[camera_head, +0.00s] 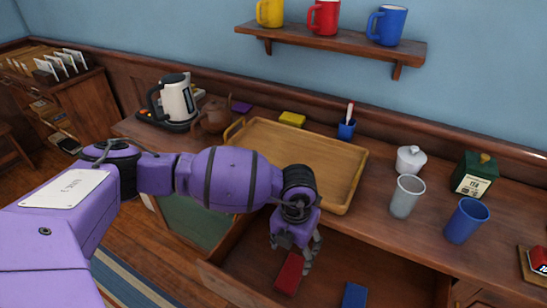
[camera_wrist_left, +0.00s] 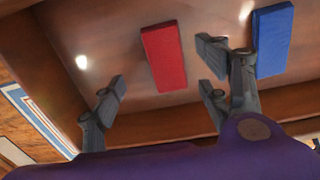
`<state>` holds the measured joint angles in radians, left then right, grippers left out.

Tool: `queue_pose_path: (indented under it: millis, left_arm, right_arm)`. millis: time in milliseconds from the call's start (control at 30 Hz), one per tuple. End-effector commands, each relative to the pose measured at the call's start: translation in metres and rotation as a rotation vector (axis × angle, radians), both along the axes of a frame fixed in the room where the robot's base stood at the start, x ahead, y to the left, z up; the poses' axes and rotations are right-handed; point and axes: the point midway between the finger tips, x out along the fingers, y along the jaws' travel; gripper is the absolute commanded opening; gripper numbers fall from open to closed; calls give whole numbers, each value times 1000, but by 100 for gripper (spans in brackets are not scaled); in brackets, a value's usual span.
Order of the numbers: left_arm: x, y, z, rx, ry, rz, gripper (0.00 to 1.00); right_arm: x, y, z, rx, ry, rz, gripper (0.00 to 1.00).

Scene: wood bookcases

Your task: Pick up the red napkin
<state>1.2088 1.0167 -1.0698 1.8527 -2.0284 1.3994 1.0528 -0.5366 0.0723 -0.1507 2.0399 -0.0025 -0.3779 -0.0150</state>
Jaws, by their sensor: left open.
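The red napkin (camera_head: 289,273) is a folded red block lying in the open drawer (camera_head: 335,262). It also shows in the left wrist view (camera_wrist_left: 164,55), upper middle. A blue folded napkin (camera_head: 354,296) lies to its right in the drawer, and in the wrist view (camera_wrist_left: 272,40) it is partly behind a finger. My left gripper (camera_head: 294,250) is over the drawer, just above the red napkin, pointing down. Its fingers (camera_wrist_left: 160,92) are spread and empty, with the red napkin beyond the gap between them. My right gripper does not show.
A wooden tray (camera_head: 285,160) lies on the counter behind my left arm. A grey cup (camera_head: 406,196), a blue cup (camera_head: 466,220) and a white sugar pot (camera_head: 410,159) stand to the right. The drawer walls surround the napkins.

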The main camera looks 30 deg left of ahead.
Motion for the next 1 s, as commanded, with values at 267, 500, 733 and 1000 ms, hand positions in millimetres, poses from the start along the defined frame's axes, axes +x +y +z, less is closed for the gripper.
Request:
queue_pose_path:
  millis: [267,500,733,1000]
  left_arm:
    - [-2,-1,-25,4,8,26,69]
    - [-7,-8,-50,2,9,25,69]
    - [-7,-9,-77,2,8,25,69]
    - [-7,-9,-77,1,7,24,57]
  right_arm:
    - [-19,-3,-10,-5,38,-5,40]
    - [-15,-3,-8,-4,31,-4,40]
    - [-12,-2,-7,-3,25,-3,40]
    - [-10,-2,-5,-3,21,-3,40]
